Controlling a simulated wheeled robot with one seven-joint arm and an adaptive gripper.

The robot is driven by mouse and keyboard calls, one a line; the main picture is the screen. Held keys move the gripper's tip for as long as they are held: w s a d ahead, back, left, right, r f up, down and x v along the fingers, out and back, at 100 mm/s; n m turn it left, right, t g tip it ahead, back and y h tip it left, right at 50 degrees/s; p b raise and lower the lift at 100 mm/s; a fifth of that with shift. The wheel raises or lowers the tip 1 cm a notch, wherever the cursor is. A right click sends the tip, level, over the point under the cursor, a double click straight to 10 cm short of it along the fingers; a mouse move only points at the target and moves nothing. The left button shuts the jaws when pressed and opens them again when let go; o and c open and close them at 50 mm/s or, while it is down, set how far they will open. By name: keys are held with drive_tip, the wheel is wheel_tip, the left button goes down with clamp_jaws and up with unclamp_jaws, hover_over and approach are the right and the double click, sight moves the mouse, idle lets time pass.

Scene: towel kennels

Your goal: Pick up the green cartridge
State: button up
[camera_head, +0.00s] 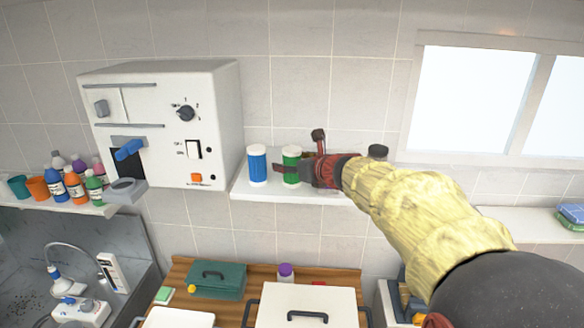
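The green cartridge (291,161), a cylinder with white ends, stands upright on a white wall shelf (262,193). My gripper (297,171) is at the cartridge, reaching in from the right with its dark fingers. One finger shows across or beside the lower part of the cartridge; the other is hidden. I cannot tell whether the fingers touch it or have closed on it. A blue cartridge (257,167) stands upright just left of the green one, with a small gap between them.
A white wall machine (215,110) with knobs is close on the left. Several coloured bottles (75,187) stand on a shelf beyond it. Below are a wooden counter (180,277), a green box (217,281) and a white lidded container (305,296). A window (467,100) is at right.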

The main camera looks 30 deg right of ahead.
drive_tip(key=c, duration=1.1)
drive_tip(key=shift+c, duration=0.3)
drive_tip(key=shift+r, duration=0.2)
